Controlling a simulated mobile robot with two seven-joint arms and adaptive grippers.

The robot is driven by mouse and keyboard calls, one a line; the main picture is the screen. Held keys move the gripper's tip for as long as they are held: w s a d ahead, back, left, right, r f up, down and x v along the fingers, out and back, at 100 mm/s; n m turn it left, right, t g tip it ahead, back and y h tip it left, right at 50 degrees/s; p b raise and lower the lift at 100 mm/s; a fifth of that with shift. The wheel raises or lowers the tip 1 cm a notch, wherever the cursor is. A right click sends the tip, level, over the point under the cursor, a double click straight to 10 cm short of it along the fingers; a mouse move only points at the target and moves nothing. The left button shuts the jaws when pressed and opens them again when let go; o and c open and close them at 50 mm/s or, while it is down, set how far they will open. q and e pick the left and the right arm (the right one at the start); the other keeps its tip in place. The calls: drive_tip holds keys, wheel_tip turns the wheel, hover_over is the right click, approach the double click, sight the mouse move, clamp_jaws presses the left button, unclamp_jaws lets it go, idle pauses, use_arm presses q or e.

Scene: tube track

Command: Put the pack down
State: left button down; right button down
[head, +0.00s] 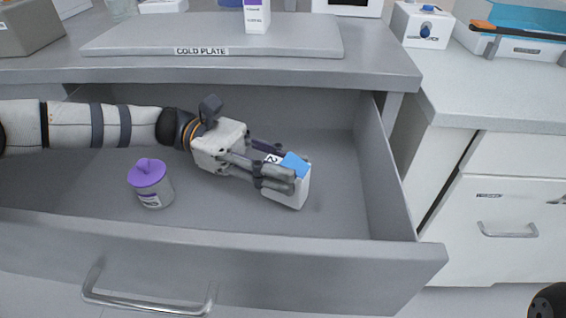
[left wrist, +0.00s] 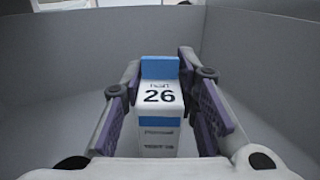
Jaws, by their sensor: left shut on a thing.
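The pack is a small white box with blue bands and the number 26; it (head: 292,188) is inside the open drawer (head: 340,220), right of its middle. My left gripper (head: 277,172) reaches into the drawer from the left and is shut on the pack. In the left wrist view the pack (left wrist: 160,100) stands between the two finger pads, its number facing the camera. The near fingers hide part of the pack in the head view. I cannot tell whether its underside touches the drawer floor. My right gripper is not in view.
A grey jar with a purple lid (head: 152,183) stands in the drawer, left of the pack and in front of my left arm. Above the drawer, a cold plate (head: 215,35) lies on the counter with a white and purple box (head: 257,15).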

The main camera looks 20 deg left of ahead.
use_arm(q)
drive_tip(key=shift+f, duration=0.3)
drive_tip(key=c, duration=1.2)
unclamp_jaws()
drive_tip(key=shift+c, duration=0.2)
drive_tip(key=shift+r, duration=0.65)
drive_tip(key=a, duration=0.7)
drive_tip(key=shift+w+a, duration=0.25)
drive_tip(key=shift+w, duration=0.15)
